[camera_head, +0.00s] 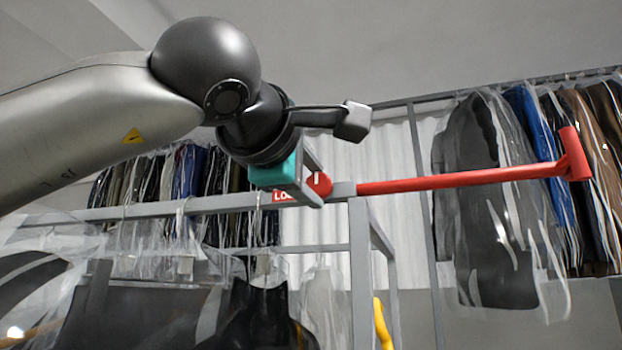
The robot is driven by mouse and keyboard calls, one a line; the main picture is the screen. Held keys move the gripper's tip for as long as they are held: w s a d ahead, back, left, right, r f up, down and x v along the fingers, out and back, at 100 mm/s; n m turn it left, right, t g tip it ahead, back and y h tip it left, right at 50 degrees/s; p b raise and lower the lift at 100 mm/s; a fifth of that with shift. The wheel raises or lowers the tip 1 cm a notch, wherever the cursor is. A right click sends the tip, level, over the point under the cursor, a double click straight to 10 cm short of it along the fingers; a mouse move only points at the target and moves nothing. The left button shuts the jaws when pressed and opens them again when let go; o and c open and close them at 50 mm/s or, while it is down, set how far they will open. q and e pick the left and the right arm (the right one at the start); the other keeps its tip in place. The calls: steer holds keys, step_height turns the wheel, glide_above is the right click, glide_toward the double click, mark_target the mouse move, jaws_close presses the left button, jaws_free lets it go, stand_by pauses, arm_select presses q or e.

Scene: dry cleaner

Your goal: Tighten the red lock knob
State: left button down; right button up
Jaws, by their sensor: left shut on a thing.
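The red lock knob (322,183) is a small red disc with a white mark on the grey rail, beside the joint with the red bar (460,180). A red label (284,196) with white letters, partly hidden, sits just left of it. My left gripper (309,190) comes down from the upper left, with a teal block at its base. Its grey fingers are at the knob, shut on it, and cover its left part. The exact contact is hard to see. My right gripper is not in view.
The grey rack rail (150,210) carries bagged garments (150,300) at lower left. The red bar reaches right to a short upright end piece (575,153). More bagged clothes (480,200) hang behind on the right. A yellow object (382,325) shows low down.

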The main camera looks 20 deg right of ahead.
arm_select(q)
steer(key=shift+c, duration=1.9)
jaws_free()
steer(key=b+v, duration=0.4)
steer(key=v, duration=1.1)
steer(key=shift+s+b, duration=0.15)
steer(key=shift+b, duration=0.15)
steer(key=shift+a, duration=0.1)
